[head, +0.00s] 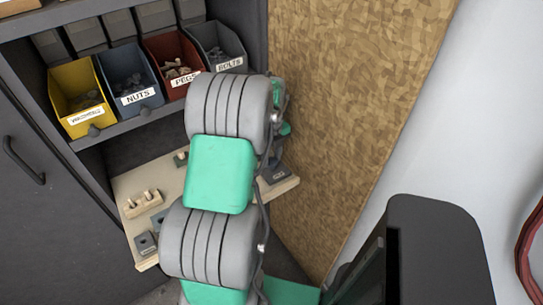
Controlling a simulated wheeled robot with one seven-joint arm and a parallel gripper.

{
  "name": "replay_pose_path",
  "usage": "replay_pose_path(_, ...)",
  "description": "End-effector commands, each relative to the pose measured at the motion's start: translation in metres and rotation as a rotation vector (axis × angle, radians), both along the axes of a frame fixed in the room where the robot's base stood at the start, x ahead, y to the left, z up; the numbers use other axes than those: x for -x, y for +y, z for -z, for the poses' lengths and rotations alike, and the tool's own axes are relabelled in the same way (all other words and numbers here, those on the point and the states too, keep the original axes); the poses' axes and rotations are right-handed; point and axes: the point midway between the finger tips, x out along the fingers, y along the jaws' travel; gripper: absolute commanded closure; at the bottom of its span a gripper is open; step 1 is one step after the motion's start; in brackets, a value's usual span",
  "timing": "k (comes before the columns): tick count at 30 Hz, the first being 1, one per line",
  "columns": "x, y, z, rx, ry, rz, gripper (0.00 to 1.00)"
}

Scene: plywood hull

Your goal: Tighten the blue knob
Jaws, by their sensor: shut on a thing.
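I do not see a blue knob in the head view. My own grey and green arm reaches up through the middle and covers much of the wooden shelf board (119,186). My gripper is hidden behind the arm, so its jaws and what they hold do not show. A dark grey-blue block (279,174) is partly visible at the board's right end, just right of the arm; I cannot tell whether it carries a knob.
A pale block with pegs (143,204) and a small dark block (146,243) sit on the board's left. Above are yellow (82,122), blue NUTS (139,104), red PEGS (182,86) and grey BOLTS (229,66) bins. A plywood panel (350,100) closes the right side.

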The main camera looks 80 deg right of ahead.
Motion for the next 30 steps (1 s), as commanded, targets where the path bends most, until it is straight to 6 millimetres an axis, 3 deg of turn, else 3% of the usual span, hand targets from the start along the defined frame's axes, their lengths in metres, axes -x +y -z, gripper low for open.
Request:
replay_pose_path(15, 0.0007, -0.0037, -0.0052, 0.011, 0.0, 0.023, 1.0)
replay_pose_path(16, 0.0007, -0.0037, -0.0052, 0.011, 0.0, 0.023, 0.62)
replay_pose_path(23, -0.0001, -0.0021, -0.003, 0.006, 0.0, 0.02, 0.43)
replay_pose_path(30, -0.0004, -0.0013, -0.0022, 0.004, 0.0, 0.019, 0.43)
